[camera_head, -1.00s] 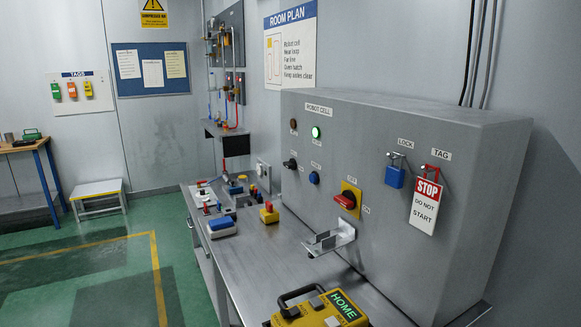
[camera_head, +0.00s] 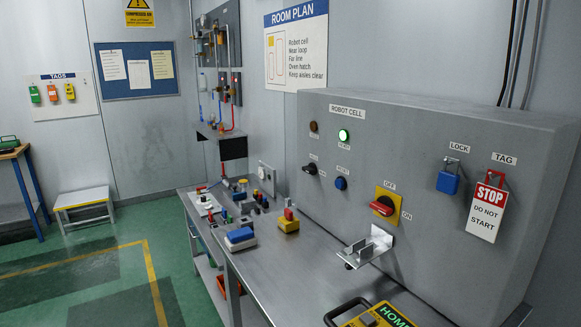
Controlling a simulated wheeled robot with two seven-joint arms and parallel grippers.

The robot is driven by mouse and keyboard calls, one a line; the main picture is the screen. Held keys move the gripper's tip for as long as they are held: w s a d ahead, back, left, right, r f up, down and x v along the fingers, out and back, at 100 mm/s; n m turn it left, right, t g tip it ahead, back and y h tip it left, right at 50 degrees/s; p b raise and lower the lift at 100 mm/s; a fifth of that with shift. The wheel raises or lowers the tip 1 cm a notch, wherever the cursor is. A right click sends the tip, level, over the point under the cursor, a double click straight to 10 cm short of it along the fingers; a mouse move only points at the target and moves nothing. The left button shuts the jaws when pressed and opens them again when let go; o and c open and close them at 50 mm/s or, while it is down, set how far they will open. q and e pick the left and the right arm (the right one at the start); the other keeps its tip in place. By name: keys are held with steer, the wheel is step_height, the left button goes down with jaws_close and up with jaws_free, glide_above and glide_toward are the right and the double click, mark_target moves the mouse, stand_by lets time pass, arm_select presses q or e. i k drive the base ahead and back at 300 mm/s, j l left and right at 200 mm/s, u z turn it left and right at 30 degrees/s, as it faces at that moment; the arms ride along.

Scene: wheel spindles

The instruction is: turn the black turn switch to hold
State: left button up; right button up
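The black turn switch (camera_head: 310,168) is on the front of the grey robot cell panel (camera_head: 440,240), at its left side below a dark lamp. Its small label is too blurred to read, and I cannot tell which setting its handle points to. Neither of my grippers shows in the head view.
Beside the switch are a blue button (camera_head: 340,183), a lit green lamp (camera_head: 343,136) and a red rotary switch (camera_head: 383,206). A metal bracket (camera_head: 366,248) sticks out below. The bench (camera_head: 275,275) holds several small items and a yellow HOME device (camera_head: 365,318).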

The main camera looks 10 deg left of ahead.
mark_target(311, 169)
steer(key=i+j+z, duration=0.3)
steer(key=j, duration=0.45)
steer(key=i+j+z, duration=0.2)
steer(key=j+z, duration=0.15)
steer(key=j, duration=0.45)
steer(key=i+j+z, duration=0.15)
steer(key=j+z, duration=0.15)
steer(key=j, duration=0.55)
steer(key=j+z, duration=0.3)
steer(key=j, duration=0.55)
